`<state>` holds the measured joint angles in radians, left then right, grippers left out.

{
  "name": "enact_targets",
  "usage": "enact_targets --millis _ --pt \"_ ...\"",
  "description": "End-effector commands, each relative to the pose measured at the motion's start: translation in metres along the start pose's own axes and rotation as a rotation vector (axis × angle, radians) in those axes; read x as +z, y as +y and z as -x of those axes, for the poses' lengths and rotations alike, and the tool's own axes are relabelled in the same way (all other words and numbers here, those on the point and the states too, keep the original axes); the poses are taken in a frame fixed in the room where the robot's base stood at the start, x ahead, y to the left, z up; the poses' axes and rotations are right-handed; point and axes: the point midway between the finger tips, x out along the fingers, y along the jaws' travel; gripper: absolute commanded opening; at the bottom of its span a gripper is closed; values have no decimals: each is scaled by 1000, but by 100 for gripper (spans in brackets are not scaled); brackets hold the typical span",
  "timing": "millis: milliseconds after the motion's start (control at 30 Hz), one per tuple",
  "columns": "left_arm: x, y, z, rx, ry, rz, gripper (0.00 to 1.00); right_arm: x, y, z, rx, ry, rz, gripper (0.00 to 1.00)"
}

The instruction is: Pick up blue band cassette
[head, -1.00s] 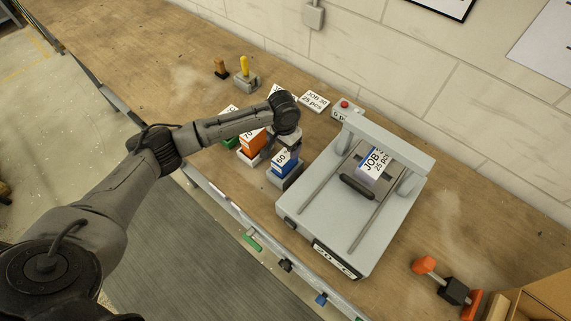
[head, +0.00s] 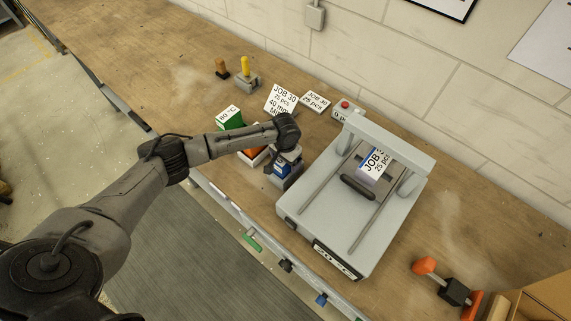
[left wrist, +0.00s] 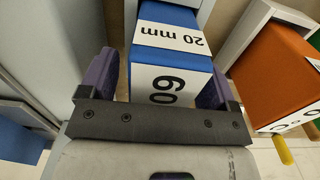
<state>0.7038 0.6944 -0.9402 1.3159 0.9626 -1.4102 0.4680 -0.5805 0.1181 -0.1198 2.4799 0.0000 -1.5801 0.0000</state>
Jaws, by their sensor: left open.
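The blue band cassette (head: 282,169) stands in its grey holder on the bench, left of the grey machine. In the left wrist view the blue cassette (left wrist: 176,50) shows white labels reading "20 mm" and "60". My left gripper (head: 287,152) is over it in the head view and hides its upper part. In the left wrist view my left gripper (left wrist: 158,82) is open, with one purple finger on each side of the cassette. Whether the fingers touch it I cannot tell. My right gripper is not in view.
An orange cassette (left wrist: 275,72) stands beside the blue one, and a green cassette (head: 229,118) beyond that. The grey machine (head: 335,222) stands close on the right. Job cards (head: 315,101) are behind. The far left bench is clear.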

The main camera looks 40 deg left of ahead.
Motion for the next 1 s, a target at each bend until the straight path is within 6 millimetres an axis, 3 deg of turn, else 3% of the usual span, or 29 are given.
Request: enact_targets --millis 133,800,1000 --pt "0 0 0 0 0 0 83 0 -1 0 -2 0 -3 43" --pt "0 0 0 0 0 0 19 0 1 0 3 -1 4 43" --pt "0 0 1 0 1 0 18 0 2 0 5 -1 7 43"
